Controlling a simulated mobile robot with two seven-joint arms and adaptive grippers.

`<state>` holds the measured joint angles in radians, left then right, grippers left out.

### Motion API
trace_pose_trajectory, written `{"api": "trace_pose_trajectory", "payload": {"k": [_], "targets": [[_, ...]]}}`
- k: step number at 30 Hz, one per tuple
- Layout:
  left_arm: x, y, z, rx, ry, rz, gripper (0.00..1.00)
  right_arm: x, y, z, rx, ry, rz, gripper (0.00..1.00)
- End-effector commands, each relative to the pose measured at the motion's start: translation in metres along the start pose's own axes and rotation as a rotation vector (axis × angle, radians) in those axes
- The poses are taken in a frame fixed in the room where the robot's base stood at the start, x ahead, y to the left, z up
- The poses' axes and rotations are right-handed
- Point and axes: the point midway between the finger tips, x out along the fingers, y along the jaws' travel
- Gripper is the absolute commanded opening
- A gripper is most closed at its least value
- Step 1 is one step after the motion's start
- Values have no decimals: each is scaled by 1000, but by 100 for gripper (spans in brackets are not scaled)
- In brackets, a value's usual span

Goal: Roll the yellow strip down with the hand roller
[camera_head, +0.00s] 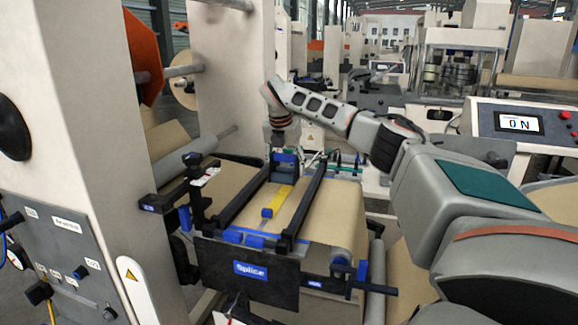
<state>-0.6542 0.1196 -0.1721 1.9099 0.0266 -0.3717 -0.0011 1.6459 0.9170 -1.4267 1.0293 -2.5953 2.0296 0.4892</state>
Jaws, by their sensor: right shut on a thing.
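The yellow strip (280,199) lies flat on the brown kraft web (335,212), between the two dark rails of the splice table. My right gripper (283,147) comes in from the right and points down at the strip's far end. It is shut on a small blue tool, which looks like the hand roller (285,158). The roller's lower part is hard to make out, so I cannot tell whether it touches the strip. A blue block (267,212) sits at the strip's near end. My left gripper is out of view.
Dark rails (305,200) flank the strip on both sides. A black "Splice" panel (250,273) stands in front. A pale machine column with a control panel (68,262) is at the left. A display console (522,124) stands at the right.

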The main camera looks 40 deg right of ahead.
Motion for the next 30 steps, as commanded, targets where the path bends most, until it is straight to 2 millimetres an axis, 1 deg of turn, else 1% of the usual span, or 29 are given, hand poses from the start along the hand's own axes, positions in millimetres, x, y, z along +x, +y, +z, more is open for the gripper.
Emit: {"api": "trace_pose_trajectory", "payload": {"k": [30], "targets": [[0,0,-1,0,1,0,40,-32,1,-84,-2,-2,2,32]]}}
